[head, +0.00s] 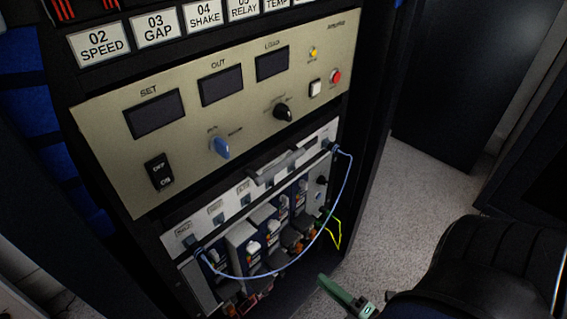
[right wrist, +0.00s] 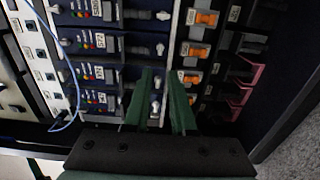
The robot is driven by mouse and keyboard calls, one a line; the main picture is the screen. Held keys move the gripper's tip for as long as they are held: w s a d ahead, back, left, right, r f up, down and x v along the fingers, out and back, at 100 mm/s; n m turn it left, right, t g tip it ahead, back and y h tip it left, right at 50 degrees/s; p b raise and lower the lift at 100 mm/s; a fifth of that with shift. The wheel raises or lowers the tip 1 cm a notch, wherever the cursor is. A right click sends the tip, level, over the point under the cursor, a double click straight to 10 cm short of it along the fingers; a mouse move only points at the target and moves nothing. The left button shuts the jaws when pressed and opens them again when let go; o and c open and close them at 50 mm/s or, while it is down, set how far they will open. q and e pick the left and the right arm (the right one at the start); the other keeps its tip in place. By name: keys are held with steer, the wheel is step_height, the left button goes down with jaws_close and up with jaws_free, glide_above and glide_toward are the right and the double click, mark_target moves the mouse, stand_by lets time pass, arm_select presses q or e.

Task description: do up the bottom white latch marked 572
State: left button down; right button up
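My right gripper (right wrist: 163,75) is open, with its two green fingers apart and nothing held between them. White latches stand in a column on the dark modules. One white latch (right wrist: 157,83) shows between the fingers in the right wrist view, with another (right wrist: 160,49) just beyond the tips. I cannot tell whether the fingers touch any latch. In the head view, white latches (head: 252,246) show low in the rack, and my right gripper (head: 343,294) is at the bottom. My left gripper is not in view.
A blue cable (head: 318,240) loops in front of the modules. A beige control panel (head: 215,110) with knobs sits above. Orange latches (right wrist: 199,51) and pink parts (right wrist: 240,93) lie beside the white column. Speckled floor (head: 420,200) is open right of the rack.

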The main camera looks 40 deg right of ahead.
mark_target(285, 249)
steer(key=w+a+b, duration=0.1)
steer(key=w+b, duration=0.2)
steer(key=w, duration=0.9)
steer(key=shift+b, duration=0.35)
steer(key=shift+w, duration=0.1)
steer(key=shift+c, duration=0.3)
jaws_close()
